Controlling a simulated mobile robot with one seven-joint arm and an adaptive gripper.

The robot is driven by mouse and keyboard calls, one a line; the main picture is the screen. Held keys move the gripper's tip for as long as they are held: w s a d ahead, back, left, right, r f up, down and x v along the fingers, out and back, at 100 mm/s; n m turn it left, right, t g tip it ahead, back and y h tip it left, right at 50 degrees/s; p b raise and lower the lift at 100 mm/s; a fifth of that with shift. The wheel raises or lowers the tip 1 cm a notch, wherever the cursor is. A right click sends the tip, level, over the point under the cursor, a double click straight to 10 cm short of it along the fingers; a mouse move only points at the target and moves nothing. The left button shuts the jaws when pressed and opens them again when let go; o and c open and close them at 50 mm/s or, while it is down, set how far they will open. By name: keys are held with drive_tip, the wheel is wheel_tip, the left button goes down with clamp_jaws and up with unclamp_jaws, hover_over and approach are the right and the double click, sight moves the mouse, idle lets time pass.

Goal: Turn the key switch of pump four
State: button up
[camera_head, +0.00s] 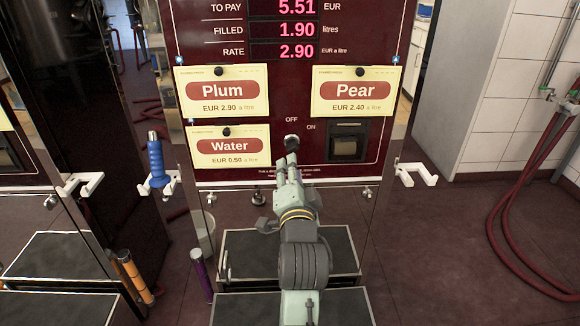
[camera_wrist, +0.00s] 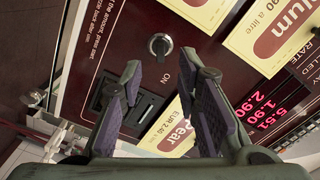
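The key switch (camera_head: 291,142) is a small dark knob on the dark red pump panel, below the OFF label and left of the ON label. In the wrist view the key switch (camera_wrist: 160,45) shows as a round metal collar with a black middle, just beyond the fingertips. My gripper (camera_head: 287,162) is in front of the panel, just below the switch in the head view. In the wrist view my gripper (camera_wrist: 161,63) is open, with nothing between its fingers. They look apart from the switch. No pump number is readable.
A card slot (camera_head: 348,141) is right of the switch. Plum (camera_head: 221,91), Pear (camera_head: 351,91) and Water (camera_head: 229,147) cards are on the panel. A blue-handled nozzle (camera_head: 155,163) hangs at the left, and an empty white holder (camera_head: 415,174) sticks out at the right.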

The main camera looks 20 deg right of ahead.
sight(290, 152)
drive_tip(key=shift+w+f+b, duration=0.15)
drive_tip(key=shift+f+b, duration=0.1)
drive_tip(key=shift+b, duration=0.35)
drive_tip(key=x, duration=0.2)
drive_tip(key=p+x, duration=0.1)
drive_tip(key=x, duration=0.3)
drive_tip(key=shift+w+d+r, duration=0.1)
drive_tip(key=shift+w+r, duration=0.25)
drive_tip(key=shift+r, duration=0.05)
drive_tip(key=shift+w+d+f+p, duration=0.1)
drive_tip(key=shift+w+d+p, duration=0.2)
drive_tip(key=shift+w, duration=0.35)
drive_tip(key=shift+a, duration=0.1)
drive_tip(key=shift+c, duration=0.2)
clamp_jaws()
